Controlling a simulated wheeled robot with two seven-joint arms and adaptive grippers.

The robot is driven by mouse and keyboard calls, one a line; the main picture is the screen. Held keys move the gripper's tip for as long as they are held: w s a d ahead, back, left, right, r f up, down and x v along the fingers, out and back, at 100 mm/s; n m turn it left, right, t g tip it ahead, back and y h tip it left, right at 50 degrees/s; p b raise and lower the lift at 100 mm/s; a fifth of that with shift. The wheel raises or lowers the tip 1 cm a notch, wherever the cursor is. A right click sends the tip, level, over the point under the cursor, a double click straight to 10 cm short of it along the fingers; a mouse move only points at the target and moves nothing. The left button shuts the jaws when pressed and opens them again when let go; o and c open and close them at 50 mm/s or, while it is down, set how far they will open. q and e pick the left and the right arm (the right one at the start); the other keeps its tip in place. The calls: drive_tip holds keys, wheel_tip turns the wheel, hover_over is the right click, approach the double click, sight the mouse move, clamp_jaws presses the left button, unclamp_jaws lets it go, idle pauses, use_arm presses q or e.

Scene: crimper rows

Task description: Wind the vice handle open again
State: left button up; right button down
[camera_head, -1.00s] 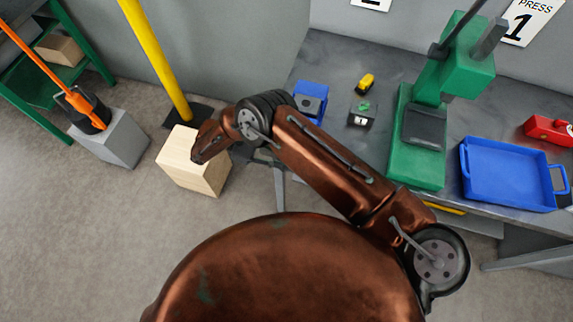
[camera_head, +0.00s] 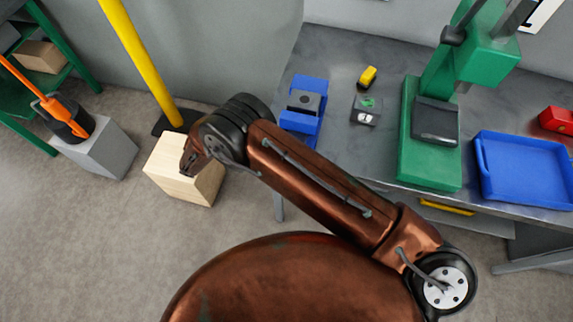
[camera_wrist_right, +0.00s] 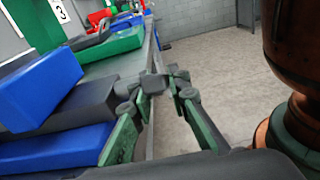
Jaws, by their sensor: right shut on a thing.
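The blue vice (camera_head: 304,112) stands at the left edge of the grey workbench in the head view, with a dark grey block between its jaws. In the right wrist view the vice (camera_wrist_right: 45,82) fills the left side, close to my gripper. My right gripper (camera_wrist_right: 155,90) has green fingers with dark tips, shut on a dark grey piece that appears to be the vice handle (camera_wrist_right: 154,84). My right arm crosses the head view and hides this gripper and the handle there. My left gripper is not in view.
On the bench are a yellow item (camera_head: 368,76), a small grey box with a green top (camera_head: 367,110), a green press (camera_head: 430,160), a blue tray (camera_head: 525,168) and a red item (camera_head: 556,120). A wooden block (camera_head: 185,172) and a yellow post (camera_head: 142,65) stand left of the bench.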

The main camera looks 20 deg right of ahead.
drive_tip(key=shift+f, duration=0.1)
drive_tip(key=c, duration=1.8)
unclamp_jaws()
drive_tip(key=shift+c, duration=0.2)
